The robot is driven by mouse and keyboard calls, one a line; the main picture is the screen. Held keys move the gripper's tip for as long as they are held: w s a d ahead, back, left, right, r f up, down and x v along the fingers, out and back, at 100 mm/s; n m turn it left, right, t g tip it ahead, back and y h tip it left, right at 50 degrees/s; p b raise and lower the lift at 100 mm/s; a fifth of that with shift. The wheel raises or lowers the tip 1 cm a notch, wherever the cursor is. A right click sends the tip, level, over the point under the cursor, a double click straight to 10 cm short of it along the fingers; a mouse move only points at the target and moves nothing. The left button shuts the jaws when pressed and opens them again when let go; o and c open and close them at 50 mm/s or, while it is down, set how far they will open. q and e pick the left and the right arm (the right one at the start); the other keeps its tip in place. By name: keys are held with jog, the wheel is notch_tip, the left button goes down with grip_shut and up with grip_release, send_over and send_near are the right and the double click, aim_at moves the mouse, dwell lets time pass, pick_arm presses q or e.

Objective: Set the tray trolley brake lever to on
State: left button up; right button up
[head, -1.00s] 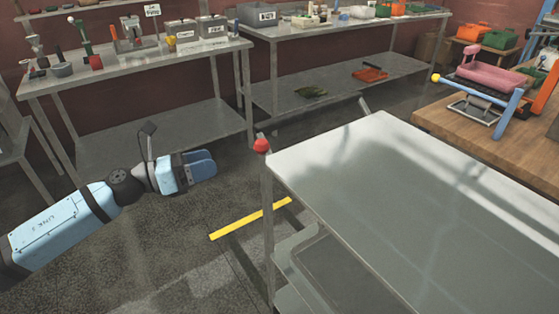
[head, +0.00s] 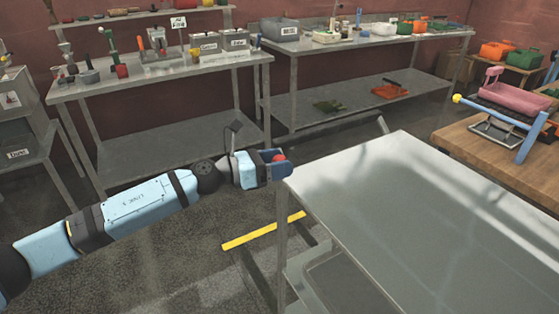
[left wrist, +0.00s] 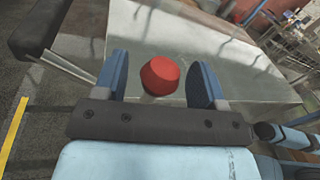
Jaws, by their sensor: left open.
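The tray trolley (head: 420,210) stands at the right in the head view, with a bare metal top and a lower shelf. The red knob (head: 279,158) of its brake lever is at the trolley's near left corner. My left gripper (head: 280,168) is at this knob, its blue fingers around it. In the left wrist view the red knob (left wrist: 160,75) lies between the two open fingers (left wrist: 165,85), with a gap to each. The lever's shaft is mostly hidden below the knob. My right gripper is not in view.
A yellow floor strip (head: 263,231) lies left of the trolley. Two steel benches with tools and boxes stand behind, the left bench (head: 160,80) nearer my arm. A wooden table (head: 490,145) stands at the right. The floor between arm and benches is clear.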

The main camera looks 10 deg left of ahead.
pick_arm(q)
jog(key=shift+d, duration=0.2)
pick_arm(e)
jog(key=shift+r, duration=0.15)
pick_arm(q)
jog(key=shift+w, duration=0.1)
grip_shut()
jog(key=shift+w+a+f+n+b, duration=0.2)
jog(key=shift+w+a+n+b, duration=0.5)
jog(key=shift+w+n, duration=0.25)
jog(key=w+a+f+n+t+b, duration=0.2)
jog(key=w+a+f+n, duration=0.4)
jog(key=n, duration=0.5)
jog(key=shift+w+f+t+h+b, duration=0.4)
jog(key=shift+w+f+b, duration=0.05)
jog(key=shift+w, duration=0.7)
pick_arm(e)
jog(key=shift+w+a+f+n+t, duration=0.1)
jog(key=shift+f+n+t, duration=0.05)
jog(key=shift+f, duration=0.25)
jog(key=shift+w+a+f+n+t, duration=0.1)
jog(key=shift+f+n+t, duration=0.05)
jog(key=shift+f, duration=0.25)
pick_arm(q)
grip_release()
jog(key=shift+f, duration=0.1)
